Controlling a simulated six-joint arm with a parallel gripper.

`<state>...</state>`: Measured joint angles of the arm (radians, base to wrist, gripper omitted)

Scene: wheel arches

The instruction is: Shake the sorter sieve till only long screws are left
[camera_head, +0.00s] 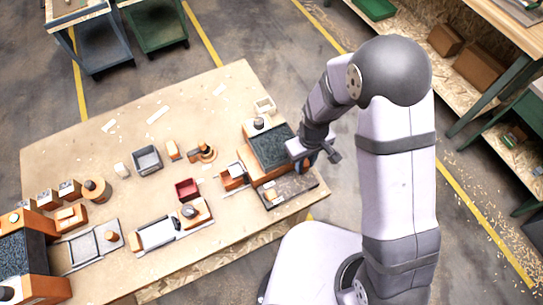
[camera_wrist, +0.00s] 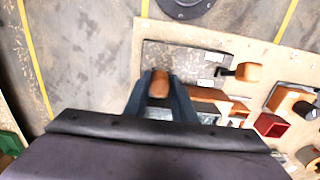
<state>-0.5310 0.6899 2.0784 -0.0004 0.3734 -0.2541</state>
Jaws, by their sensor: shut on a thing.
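A sieve-like orange box with a dark speckled top (camera_head: 272,148) stands at the right end of the table; I take it as the sorter sieve. My gripper (camera_head: 307,162) is at its right side. In the wrist view my gripper (camera_wrist: 160,95) is shut on an orange-brown rounded handle (camera_wrist: 159,80), with one dark finger on each side. A greyish surface shows below the handle, between the fingers. The handle's join to the sieve is hidden. I cannot make out any screws in the sieve.
A grey flat tray (camera_head: 300,187) lies in front of the orange box. A red bin (camera_head: 187,189), a grey bin (camera_head: 147,159) and another dark-topped orange box (camera_head: 24,256) stand further left on the table (camera_head: 90,150). White strips lie at the back, with bare table around them.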

